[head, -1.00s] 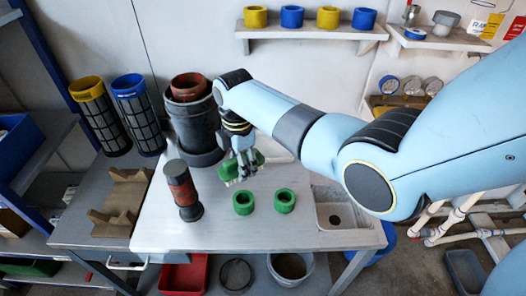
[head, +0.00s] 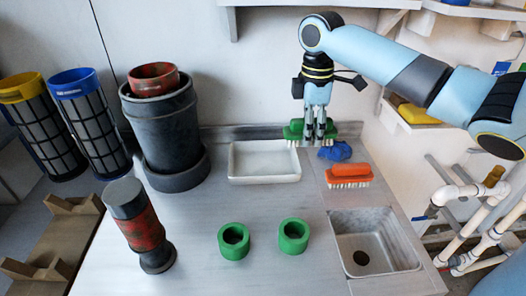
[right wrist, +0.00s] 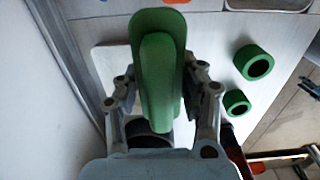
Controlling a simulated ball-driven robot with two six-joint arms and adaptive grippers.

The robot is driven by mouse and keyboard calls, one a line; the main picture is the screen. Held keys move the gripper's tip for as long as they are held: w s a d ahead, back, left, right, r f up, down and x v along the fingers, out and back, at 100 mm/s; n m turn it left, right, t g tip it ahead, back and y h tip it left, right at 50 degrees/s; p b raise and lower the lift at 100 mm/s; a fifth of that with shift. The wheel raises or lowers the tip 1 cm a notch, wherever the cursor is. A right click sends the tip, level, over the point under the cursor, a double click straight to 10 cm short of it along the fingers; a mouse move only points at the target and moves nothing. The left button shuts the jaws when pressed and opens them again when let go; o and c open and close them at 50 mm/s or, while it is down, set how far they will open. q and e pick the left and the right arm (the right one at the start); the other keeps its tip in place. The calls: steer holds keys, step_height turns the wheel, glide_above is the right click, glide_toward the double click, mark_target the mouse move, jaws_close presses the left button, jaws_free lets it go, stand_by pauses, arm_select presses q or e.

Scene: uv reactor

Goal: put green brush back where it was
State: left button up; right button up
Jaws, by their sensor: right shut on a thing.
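The green brush (head: 294,131) has a green back and pale bristles pointing down. In the right wrist view the green brush (right wrist: 158,65) lies lengthwise between the fingers of my right gripper (right wrist: 160,95). My left gripper is not in view.
A white tray (head: 264,178) lies left of the brush, with a dark bin (head: 168,130) beyond it. Two green rings (head: 234,241) and a dark red-banded cylinder (head: 140,225) stand in front. A sink (head: 372,240) is at the right. The counter's middle is clear.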

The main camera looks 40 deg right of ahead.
steer(key=b, duration=0.2)
glide_above(264, 164)
steer(key=f, duration=0.7)
steer(key=shift+s+d+f, duration=0.1)
steer(key=shift+s, duration=0.1)
steer(key=shift+w+f, duration=0.1)
steer(key=shift+w, duration=0.1)
steer(key=shift+f, duration=2)
steer(key=shift+f+b, duration=0.1)
steer(key=shift+b, duration=0.25)
steer(key=o, duration=1.2)
steer(key=shift+r+p, duration=0.6)
steer(key=shift+r, duration=3.3)
